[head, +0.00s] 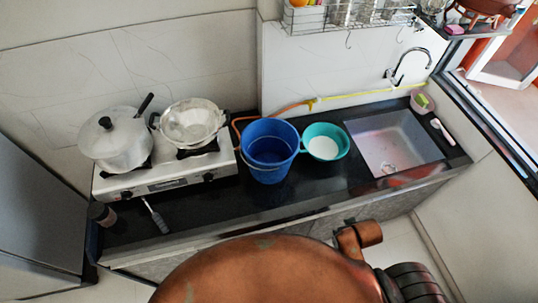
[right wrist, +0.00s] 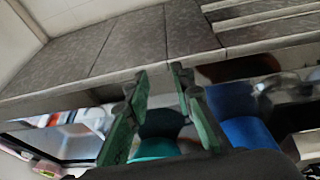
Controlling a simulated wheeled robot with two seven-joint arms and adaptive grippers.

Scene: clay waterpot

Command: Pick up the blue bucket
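The blue bucket (head: 270,147) stands upright on the black counter between the stove and the sink in the head view. Its mouth faces up and its wire handle hangs down over the front. In the tilted right wrist view, a blue part of the bucket (right wrist: 247,122) shows to the right of my right gripper (right wrist: 159,80). That gripper's two green fingers are apart with nothing between their tips, and it is not touching the bucket. My left gripper is in neither view.
A teal bowl (head: 326,141) stands close on the bucket's right, before the sink (head: 395,150). A stove (head: 165,174) with a lidded pot (head: 116,145) and a metal pan (head: 190,122) is on its left. An orange hose runs behind the bucket. Bare counter lies in front.

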